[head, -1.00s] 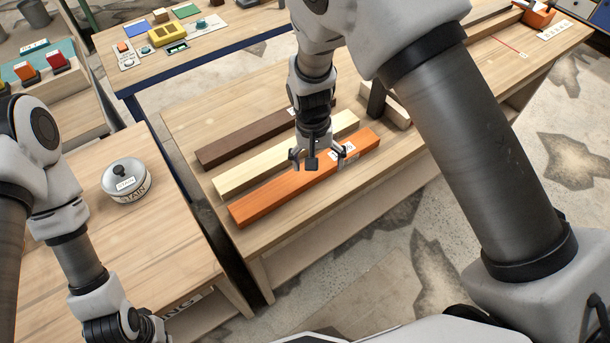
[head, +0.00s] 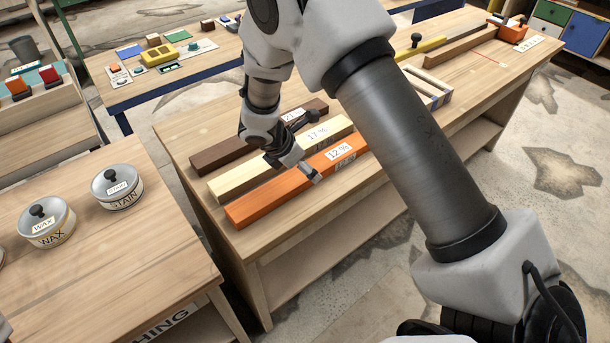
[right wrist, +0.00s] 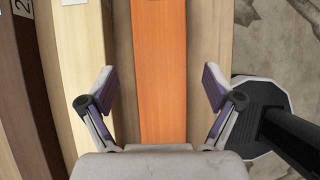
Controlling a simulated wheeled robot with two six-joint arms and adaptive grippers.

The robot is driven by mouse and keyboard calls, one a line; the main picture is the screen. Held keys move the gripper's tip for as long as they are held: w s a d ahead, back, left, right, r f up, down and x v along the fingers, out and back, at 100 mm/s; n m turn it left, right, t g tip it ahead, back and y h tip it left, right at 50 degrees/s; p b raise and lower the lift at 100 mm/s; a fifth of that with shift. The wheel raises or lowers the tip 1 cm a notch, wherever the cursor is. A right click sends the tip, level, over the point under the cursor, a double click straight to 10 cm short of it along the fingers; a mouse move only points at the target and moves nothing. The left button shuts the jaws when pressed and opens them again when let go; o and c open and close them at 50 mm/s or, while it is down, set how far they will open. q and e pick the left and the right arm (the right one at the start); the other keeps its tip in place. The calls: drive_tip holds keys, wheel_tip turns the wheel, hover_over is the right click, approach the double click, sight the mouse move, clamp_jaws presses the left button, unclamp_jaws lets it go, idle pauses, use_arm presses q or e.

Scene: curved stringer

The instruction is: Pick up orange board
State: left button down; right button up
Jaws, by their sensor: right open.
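The orange board (head: 255,206) lies flat on the wooden workbench, nearest its front edge, with a white label reading 12 %. My right gripper (head: 312,172) is above the orange board near its middle. In the right wrist view the open fingers of my right gripper (right wrist: 158,88) stand apart on either side of the orange board (right wrist: 160,60), with nothing between them but the board's top below. Whether the fingertips are level with the board cannot be told. My left gripper is out of view.
A pale board (head: 232,184) labelled 17 % and a dark brown board (head: 215,155) lie parallel behind the orange one. A bench at left holds a WAX tin (head: 47,222) and a STAIN tin (head: 117,187). Free benchtop shows left of the boards.

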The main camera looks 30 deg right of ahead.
drive_tip(key=x, duration=0.2)
drive_tip(key=shift+d+f, duration=0.1)
drive_tip(key=shift+f, duration=0.25)
drive_tip(key=shift+d+f, duration=0.15)
clamp_jaws()
